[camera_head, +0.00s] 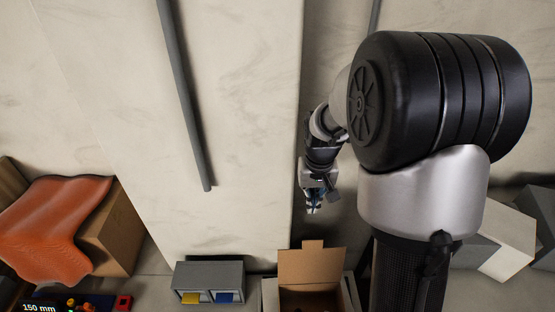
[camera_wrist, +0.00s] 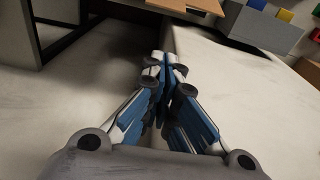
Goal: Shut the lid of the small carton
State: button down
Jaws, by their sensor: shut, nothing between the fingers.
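The small carton (camera_head: 353,292) is brown cardboard at the bottom edge of the head view, cut off by the frame. Its lid (camera_head: 310,266) stands up, open, with a small tab on top, and dark contents show below it. In the wrist view a tan cardboard edge (camera_wrist: 186,5) shows at the top, probably part of this carton. My gripper (camera_head: 312,209) is in the air above the lid in the head view, apart from it. Its blue-padded fingers (camera_wrist: 164,60) are shut and empty in the wrist view.
A grey bin unit (camera_head: 209,274) with yellow and blue pieces stands left of the carton. An orange cloth (camera_head: 52,222) drapes over a brown box (camera_head: 113,240) at far left. A pale box (camera_head: 508,240) is at right. The pale wall behind is bare except for grey pipes (camera_head: 185,95).

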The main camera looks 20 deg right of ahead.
notch_tip(320, 180, down, 10)
jog(key=s, duration=0.2)
dwell(0.6)
jog(key=shift+s+a, duration=0.1)
dwell(0.3)
